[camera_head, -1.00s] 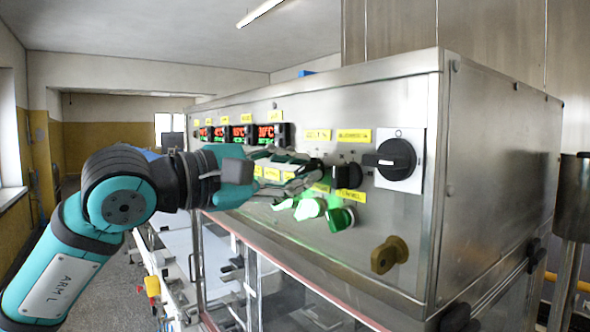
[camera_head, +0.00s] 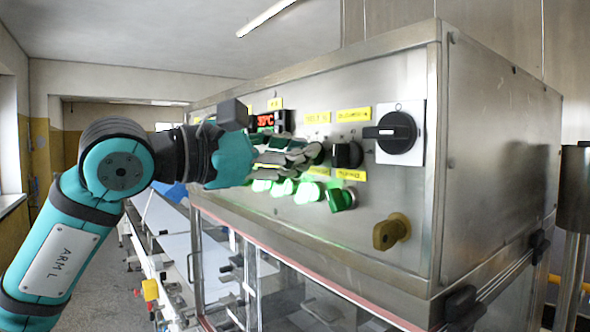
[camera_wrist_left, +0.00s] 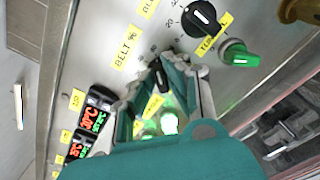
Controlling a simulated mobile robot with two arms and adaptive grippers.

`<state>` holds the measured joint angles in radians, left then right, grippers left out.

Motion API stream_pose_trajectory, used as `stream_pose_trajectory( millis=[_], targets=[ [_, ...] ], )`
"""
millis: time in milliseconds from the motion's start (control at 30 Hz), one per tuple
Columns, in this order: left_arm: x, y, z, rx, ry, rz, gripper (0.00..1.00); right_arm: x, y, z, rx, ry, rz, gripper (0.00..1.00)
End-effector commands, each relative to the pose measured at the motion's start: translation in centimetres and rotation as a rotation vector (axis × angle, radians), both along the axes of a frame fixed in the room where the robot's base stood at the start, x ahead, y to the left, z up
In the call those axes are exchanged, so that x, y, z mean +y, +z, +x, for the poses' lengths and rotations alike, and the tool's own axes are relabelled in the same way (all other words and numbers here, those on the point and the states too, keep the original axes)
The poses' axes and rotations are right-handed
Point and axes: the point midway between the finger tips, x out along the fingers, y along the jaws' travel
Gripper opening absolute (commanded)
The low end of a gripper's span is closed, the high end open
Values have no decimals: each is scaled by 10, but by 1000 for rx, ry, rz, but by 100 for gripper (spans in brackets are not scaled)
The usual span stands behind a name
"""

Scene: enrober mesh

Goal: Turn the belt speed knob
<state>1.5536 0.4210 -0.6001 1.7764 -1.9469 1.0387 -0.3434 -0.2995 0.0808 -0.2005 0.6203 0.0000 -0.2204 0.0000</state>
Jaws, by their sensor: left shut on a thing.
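The belt speed knob is a small black knob (camera_wrist_left: 161,76) under the yellow "BELT %" label (camera_wrist_left: 125,52) in the left wrist view. In the head view it is a dark shape (camera_head: 317,153) at my fingertips, partly covered by them. My left gripper (camera_head: 308,153) reaches in from the left, facing the panel. Its two fingers sit on either side of the knob and are shut on it, as the left wrist view (camera_wrist_left: 158,80) also shows. The knob's pointer angle is hard to read. My right gripper is not in view.
A second black knob (camera_head: 347,155) sits close to the right of my fingertips. Lit green buttons (camera_head: 307,192) and a green switch (camera_head: 341,199) lie just below. A large black rotary switch (camera_head: 396,132) and a brass key-like handle (camera_head: 391,231) are farther right.

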Motion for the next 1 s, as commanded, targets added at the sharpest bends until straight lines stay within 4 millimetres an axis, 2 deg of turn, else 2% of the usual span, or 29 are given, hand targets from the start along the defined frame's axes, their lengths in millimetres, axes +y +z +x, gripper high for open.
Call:
stream_pose_trajectory(
  millis=[33,100,400,1000],
  targets=[
    [0,-4,0,30,0,-22,0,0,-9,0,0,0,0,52],
    [0,-4,0,74,-1,-53,0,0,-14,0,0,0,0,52],
    [0,-2,1,220,-1,-159,0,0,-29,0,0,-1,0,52],
    [1,1,1,288,0,-207,0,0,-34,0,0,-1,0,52]
  ],
)
